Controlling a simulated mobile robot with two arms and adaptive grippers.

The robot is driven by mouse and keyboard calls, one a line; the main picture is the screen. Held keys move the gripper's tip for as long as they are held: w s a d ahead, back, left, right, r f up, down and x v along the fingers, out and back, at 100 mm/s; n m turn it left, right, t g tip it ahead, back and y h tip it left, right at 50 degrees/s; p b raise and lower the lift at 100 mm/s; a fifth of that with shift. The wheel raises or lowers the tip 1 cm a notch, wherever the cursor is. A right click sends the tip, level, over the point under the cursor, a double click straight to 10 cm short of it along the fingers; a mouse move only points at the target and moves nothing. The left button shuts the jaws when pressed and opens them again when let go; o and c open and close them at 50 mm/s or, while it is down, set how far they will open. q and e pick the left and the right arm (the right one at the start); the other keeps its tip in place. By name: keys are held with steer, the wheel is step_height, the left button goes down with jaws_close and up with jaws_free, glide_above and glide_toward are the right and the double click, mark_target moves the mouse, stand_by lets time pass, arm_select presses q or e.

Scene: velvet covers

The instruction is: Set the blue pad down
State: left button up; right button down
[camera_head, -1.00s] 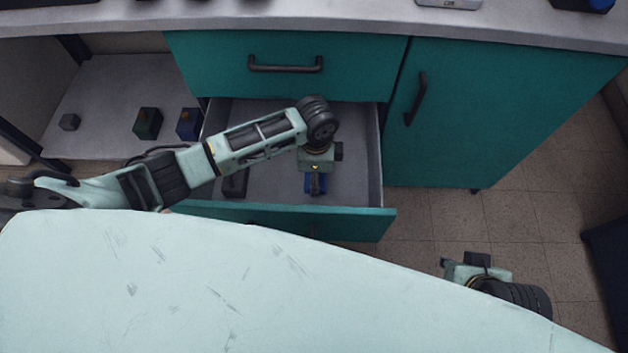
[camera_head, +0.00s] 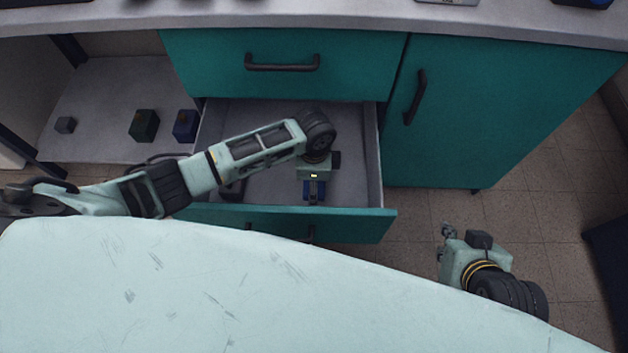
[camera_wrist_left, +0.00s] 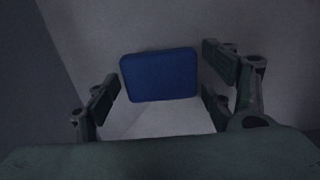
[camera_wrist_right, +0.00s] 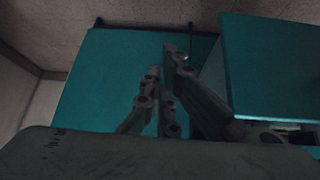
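The blue pad (camera_head: 315,190) lies in the open drawer (camera_head: 368,160), partly hidden from the head by my left gripper (camera_head: 314,186). In the left wrist view the pad (camera_wrist_left: 158,75) shows whole, flat on the pale drawer floor. My left gripper's fingers stand spread on either side of it, with a visible gap to the pad, so the gripper is open. My right gripper (camera_head: 446,232) hangs outside the drawer at the right, in front of the teal cabinet. In the right wrist view its fingers (camera_wrist_right: 163,62) are close together and hold nothing.
A dark object (camera_head: 234,188) lies in the drawer's left part, partly behind my left arm. Tiled floor (camera_head: 420,212) is clear right of the drawer.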

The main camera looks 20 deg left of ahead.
arm_select(q)
steer(key=shift+o, duration=0.5)
steer(key=shift+r, duration=0.1)
steer(key=shift+r, duration=0.25)
step_height(320, 180, up, 4)
steer(key=shift+w+f+p, duration=0.1)
steer(key=shift+p, duration=0.8)
step_height(320, 180, up, 8)
steer(key=p, duration=0.2)
arm_select(e)
steer(key=s+d+f+g, duration=0.2)
steer(key=s+f+g, duration=0.1)
steer(key=s, duration=0.3)
steer(key=shift+f+g+h, duration=0.2)
steer(key=shift+g+h, duration=0.2)
arm_select(q)
steer(key=shift+f, duration=0.1)
